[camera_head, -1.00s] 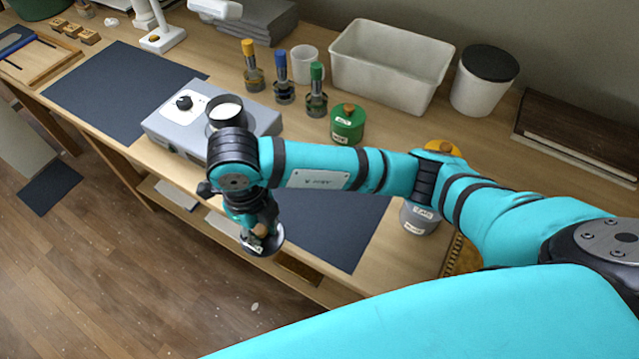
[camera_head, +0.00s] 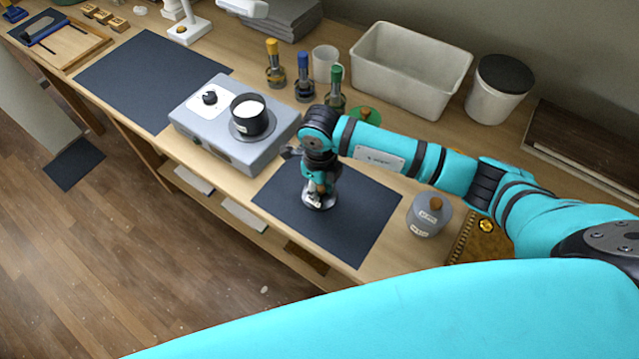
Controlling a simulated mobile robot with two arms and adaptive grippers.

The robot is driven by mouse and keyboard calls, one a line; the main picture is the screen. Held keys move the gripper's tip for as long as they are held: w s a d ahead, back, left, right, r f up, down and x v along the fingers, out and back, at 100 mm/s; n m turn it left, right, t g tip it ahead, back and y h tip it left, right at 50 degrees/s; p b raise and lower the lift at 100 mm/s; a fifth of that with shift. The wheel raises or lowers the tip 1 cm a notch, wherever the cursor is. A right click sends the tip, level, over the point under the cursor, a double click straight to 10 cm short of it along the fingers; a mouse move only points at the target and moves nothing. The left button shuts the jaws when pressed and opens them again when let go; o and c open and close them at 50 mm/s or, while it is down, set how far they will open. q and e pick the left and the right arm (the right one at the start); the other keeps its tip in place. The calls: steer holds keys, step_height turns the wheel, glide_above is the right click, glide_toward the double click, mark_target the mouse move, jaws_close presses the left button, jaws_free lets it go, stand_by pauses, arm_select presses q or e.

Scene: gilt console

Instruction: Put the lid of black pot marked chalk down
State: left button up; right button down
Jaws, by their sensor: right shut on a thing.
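The black pot (camera_head: 250,124) stands open on the grey hot plate unit, with white contents showing. The lid (camera_head: 320,203) is a small dark disc with a wooden knob and a pale label too small to read. My right gripper (camera_head: 319,187) points down and is shut on the lid's knob, partly hiding it. The lid is over the dark mat (camera_head: 360,222) on the bench; I cannot tell whether it touches the mat. My left gripper is not in view.
The hot plate unit (camera_head: 205,140) stands left of my gripper. A grey lidded pot (camera_head: 428,218) is right of the mat. A green pot (camera_head: 366,113) and several coloured-top bottles (camera_head: 304,80) stand behind. Another dark mat (camera_head: 150,80) at left is bare.

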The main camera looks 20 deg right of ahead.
mark_target(319, 189)
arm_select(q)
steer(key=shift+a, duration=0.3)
arm_select(e)
steer(key=shift+a+f, duration=0.1)
steer(key=shift+f, duration=0.2)
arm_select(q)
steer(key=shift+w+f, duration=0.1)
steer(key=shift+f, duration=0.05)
arm_select(e)
steer(key=c, duration=1.2)
jaws_free()
steer(key=shift+o, duration=0.2)
steer(key=shift+r, duration=0.1)
steer(key=shift+r, duration=0.1)
arm_select(q)
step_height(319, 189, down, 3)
steer(key=b, duration=0.3)
arm_select(e)
step_height(319, 189, up, 12)
